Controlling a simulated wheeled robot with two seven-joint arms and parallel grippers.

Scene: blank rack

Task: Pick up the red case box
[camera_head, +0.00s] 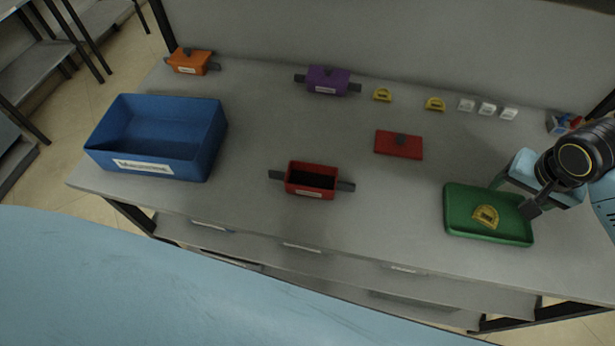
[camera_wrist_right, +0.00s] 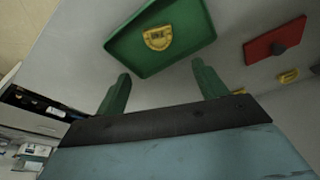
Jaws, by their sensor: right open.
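The red case box (camera_head: 311,181) stands open on the table, front of centre, with dark handles at its left and right and a pale label on its front. Its inside looks dark. A flat red lid (camera_head: 398,145) with a dark knob lies apart from it, behind and to the right; it also shows in the right wrist view (camera_wrist_right: 273,42). My right gripper (camera_head: 512,195) is at the right by the green tray (camera_head: 488,237), well away from the box. In the right wrist view its fingers (camera_wrist_right: 160,82) are apart with nothing between them. My left gripper is not in view.
The green tray holds a yellow protractor-like piece (camera_head: 486,217). A large blue bin (camera_head: 150,135) stands at left. An orange box (camera_head: 190,61), a purple box (camera_head: 327,80) and small yellow and white pieces (camera_head: 487,109) line the back. Table around the red box is clear.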

